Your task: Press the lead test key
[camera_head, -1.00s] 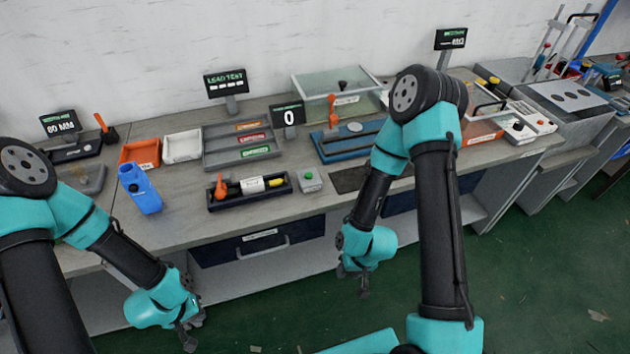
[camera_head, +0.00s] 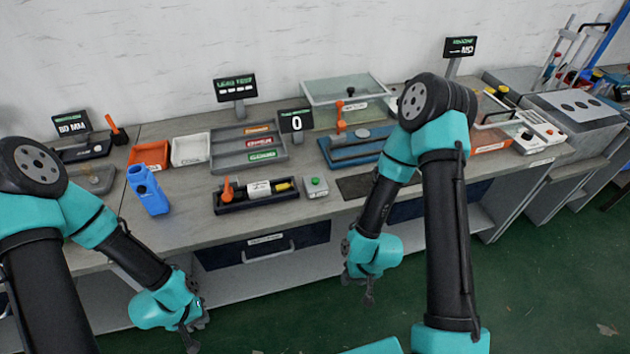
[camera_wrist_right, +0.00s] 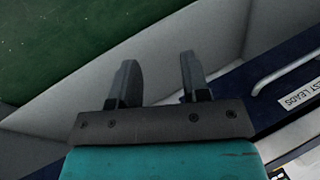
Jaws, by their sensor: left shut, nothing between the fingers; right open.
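A small grey box with a green button (camera_head: 316,185), which looks like the test key, sits near the bench's front edge. Left of it is a black tray (camera_head: 232,208) holding an orange-handled part, a white-labelled piece and a yellow piece. The lead test display (camera_head: 235,88) stands at the back, its smaller text unreadable. My left gripper (camera_head: 192,340) hangs in front of the bench, low and away from the button; it is shut and empty. My right gripper (camera_head: 368,292) hangs below bench height, right of the button. In the right wrist view its fingers (camera_wrist_right: 158,80) are apart and empty.
A blue bottle (camera_head: 149,190) stands left of the black tray. Behind are a grey sorting tray (camera_head: 226,160), orange and white bins, and a counter showing 0 (camera_head: 296,122). A blue fixture (camera_head: 350,152) stands right of the button. A drawer (camera_head: 262,252) is below.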

